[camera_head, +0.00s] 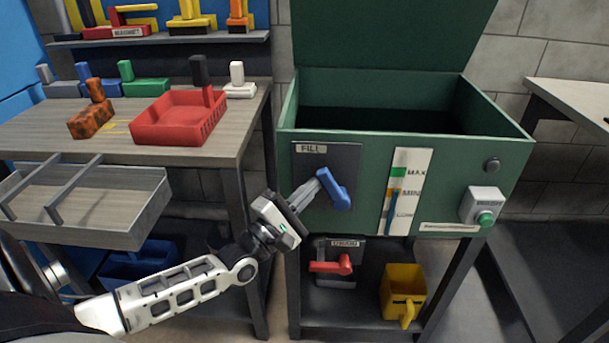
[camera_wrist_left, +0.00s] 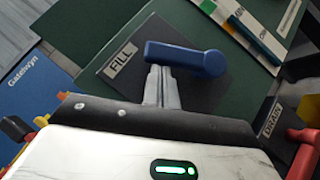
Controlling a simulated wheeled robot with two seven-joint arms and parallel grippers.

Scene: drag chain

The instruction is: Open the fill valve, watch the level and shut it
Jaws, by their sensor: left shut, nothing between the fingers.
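The blue fill valve handle (camera_head: 340,196) sits on a dark plate marked FILL (camera_head: 312,150) on the front of the green tank (camera_head: 460,150). It slants down to the right in the head view. In the left wrist view the blue handle (camera_wrist_left: 190,60) lies across the tips of my left gripper (camera_wrist_left: 162,85). My left gripper (camera_head: 316,187) is shut and empty, with its tips at the handle; whether they touch I cannot tell. The level gauge (camera_head: 408,185) has a green MAX mark and an orange MIN mark; a blue strip shows near MIN. My right gripper is out of view.
Below the tank are a red drain handle (camera_head: 330,266) and a yellow bucket (camera_head: 403,290). A box with a green button (camera_head: 485,218) is at the tank's right. A workbench (camera_head: 60,135) with a red crate (camera_head: 175,125) stands left. The tank's lid is raised.

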